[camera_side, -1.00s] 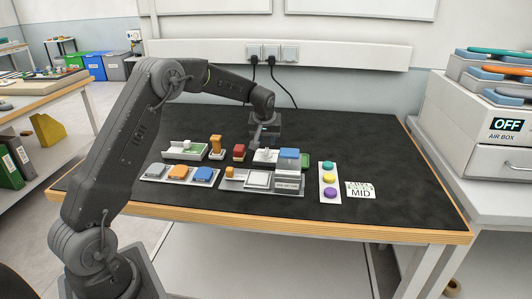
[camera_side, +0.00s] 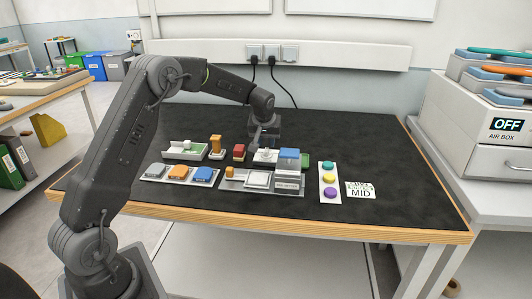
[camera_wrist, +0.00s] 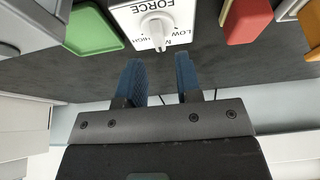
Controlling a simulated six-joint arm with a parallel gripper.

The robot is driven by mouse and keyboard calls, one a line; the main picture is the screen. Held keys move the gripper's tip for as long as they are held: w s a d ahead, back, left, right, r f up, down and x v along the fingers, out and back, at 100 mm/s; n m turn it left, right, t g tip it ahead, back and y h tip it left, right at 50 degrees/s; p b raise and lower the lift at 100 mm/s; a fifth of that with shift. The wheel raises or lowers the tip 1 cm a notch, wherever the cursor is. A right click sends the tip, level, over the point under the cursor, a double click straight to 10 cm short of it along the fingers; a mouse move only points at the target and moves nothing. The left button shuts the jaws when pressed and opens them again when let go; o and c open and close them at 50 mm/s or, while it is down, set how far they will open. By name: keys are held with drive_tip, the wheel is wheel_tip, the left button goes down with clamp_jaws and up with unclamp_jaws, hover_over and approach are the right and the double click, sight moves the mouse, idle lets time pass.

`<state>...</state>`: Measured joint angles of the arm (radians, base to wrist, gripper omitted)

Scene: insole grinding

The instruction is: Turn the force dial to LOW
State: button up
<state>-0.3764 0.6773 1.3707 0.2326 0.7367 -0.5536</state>
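The force dial is a white knob (camera_wrist: 156,28) on a white plate (camera_wrist: 124,17) marked FORCE, HIGH and LOW. In the wrist view its pointer end is toward the middle mark, between HIGH and LOW. In the side view the dial plate (camera_side: 265,156) lies at the back of the row of parts. My gripper (camera_wrist: 160,66) is open and empty, its two blue fingers apart on either side of the pointer's line. The fingers appear apart from the knob. In the side view my gripper (camera_side: 264,143) is just above and behind the dial.
A green tray (camera_wrist: 92,30) and a red block (camera_wrist: 248,20) flank the dial. A blue-topped block (camera_side: 289,155) and a strip of coloured buttons (camera_side: 329,181) stand to the right. The mat's right side is clear.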

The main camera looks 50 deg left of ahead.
sight(266, 151)
drive_tip(key=shift+f, duration=2)
drive_tip(key=shift+r, duration=0.1)
drive_tip(key=shift+c, duration=0.2)
drive_tip(key=c, duration=0.5)
drive_tip(key=shift+c, duration=0.2)
